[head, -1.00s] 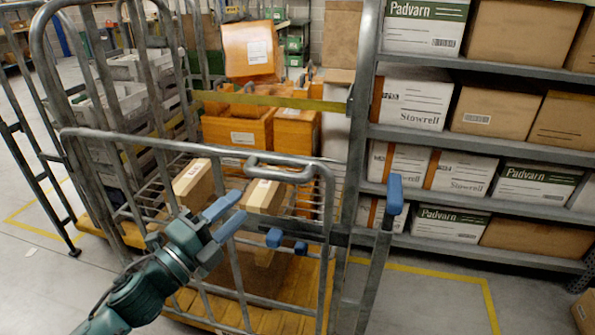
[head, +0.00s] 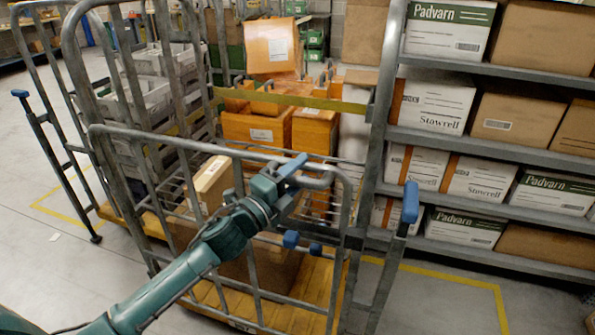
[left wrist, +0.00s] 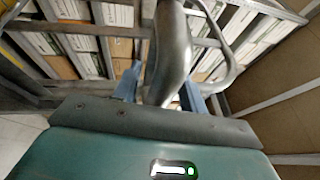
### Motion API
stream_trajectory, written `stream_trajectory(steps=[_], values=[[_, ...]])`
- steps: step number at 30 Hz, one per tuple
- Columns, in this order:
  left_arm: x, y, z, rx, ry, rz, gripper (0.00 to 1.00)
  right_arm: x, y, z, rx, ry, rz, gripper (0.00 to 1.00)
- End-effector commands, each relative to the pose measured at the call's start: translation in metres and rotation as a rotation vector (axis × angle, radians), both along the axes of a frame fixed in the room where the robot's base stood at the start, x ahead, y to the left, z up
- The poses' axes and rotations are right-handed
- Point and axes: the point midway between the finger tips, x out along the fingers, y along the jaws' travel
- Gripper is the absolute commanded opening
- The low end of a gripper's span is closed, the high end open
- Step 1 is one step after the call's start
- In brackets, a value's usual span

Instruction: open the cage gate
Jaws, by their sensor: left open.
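The cage gate (head: 180,142) is a grey tubular half-height panel across the front of a roll cage, and it stands closed. A bent handle loop (head: 322,183) sits at its top right. Blue knobs (head: 290,240) are on a latch bar lower on its right side. My left gripper (head: 292,168) is at the handle loop. In the left wrist view the open fingers (left wrist: 160,92) stand either side of a thick grey tube (left wrist: 172,50), apparently the handle; I cannot tell whether they touch it. My right gripper is not in view.
Cartons (head: 212,184) lie inside the cage on a yellow deck (head: 212,294). A blue-tipped lever (head: 410,202) stands right of the gate. A rack of boxes (head: 465,152) is close on the right. Another cage with grey crates (head: 150,98) is behind left. The floor at front right is clear.

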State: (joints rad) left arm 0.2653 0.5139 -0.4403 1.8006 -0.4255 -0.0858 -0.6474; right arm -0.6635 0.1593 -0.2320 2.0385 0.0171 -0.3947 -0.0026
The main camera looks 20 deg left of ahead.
Motion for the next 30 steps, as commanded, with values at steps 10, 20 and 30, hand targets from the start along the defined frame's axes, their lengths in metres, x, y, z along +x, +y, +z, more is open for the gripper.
stream_trajectory(steps=[10,20,30], values=[[0.0008,-0.0006,-0.0004,0.0,0.001,0.0,0.36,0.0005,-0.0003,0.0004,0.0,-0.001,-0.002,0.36],[0.0007,-0.0004,0.0016,0.0,-0.003,-0.001,0.09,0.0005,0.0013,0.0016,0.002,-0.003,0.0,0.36],[0.0005,-0.0001,0.0042,-0.001,-0.009,-0.002,0.0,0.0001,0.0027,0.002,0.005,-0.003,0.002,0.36]])
